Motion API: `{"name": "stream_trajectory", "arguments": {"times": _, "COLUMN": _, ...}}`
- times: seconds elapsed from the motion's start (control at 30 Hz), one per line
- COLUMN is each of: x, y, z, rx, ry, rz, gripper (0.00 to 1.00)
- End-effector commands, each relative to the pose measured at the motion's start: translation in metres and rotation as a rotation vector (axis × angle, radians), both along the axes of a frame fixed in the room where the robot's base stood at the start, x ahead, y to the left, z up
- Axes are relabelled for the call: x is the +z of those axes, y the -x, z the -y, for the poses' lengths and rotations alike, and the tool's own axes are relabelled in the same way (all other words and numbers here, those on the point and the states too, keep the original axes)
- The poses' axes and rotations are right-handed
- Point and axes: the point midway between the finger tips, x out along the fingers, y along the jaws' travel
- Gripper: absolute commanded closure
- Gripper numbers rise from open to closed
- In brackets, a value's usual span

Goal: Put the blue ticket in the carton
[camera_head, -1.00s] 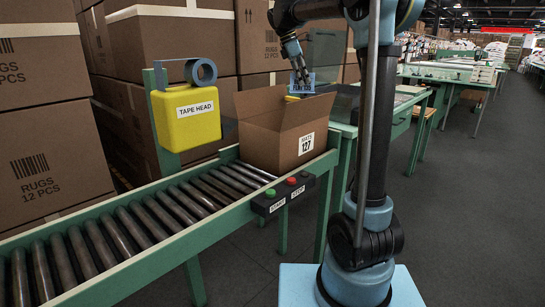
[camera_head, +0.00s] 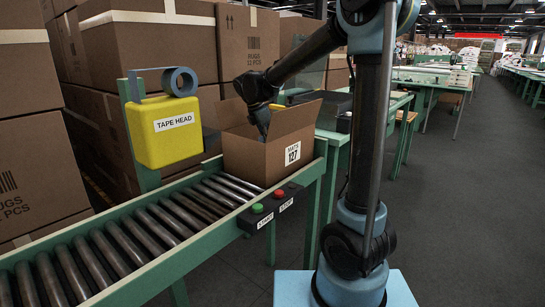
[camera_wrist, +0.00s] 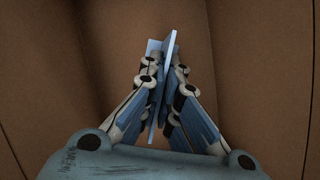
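The open carton (camera_head: 255,158) stands on the roller conveyor with its flaps up and a "MATS 127" label on its front. My gripper (camera_head: 263,124) reaches down through the carton's open top, and its fingertips are partly hidden by the front wall. In the wrist view my gripper (camera_wrist: 161,85) is closed, with the thin blue ticket (camera_wrist: 169,50) seen nearly edge-on between the fingers. Brown cardboard of the carton surrounds them. In the head view the ticket cannot be told apart from the bluish fingers.
A yellow tape head (camera_head: 172,130) stands left of the carton. The green-framed roller conveyor (camera_head: 150,238) runs to the lower left, with a start/stop button box (camera_head: 268,208) on its front edge. Stacked boxes (camera_head: 160,50) fill the back left. Open floor lies right.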

Motion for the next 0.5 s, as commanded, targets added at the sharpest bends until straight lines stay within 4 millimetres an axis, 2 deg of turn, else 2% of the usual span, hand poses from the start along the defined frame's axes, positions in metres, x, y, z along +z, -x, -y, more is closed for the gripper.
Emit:
{"name": "stream_trajectory", "arguments": {"times": 0.23, "x": -0.019, "y": 0.0, "z": -0.001, "rx": 0.001, "ry": 0.0, "rz": 0.0, "gripper": 1.0}}
{"name": "stream_trajectory", "arguments": {"times": 0.5, "x": -0.05, "y": 0.0, "z": -0.001, "rx": 0.0, "ry": 0.0, "rz": 0.0, "gripper": 1.0}}
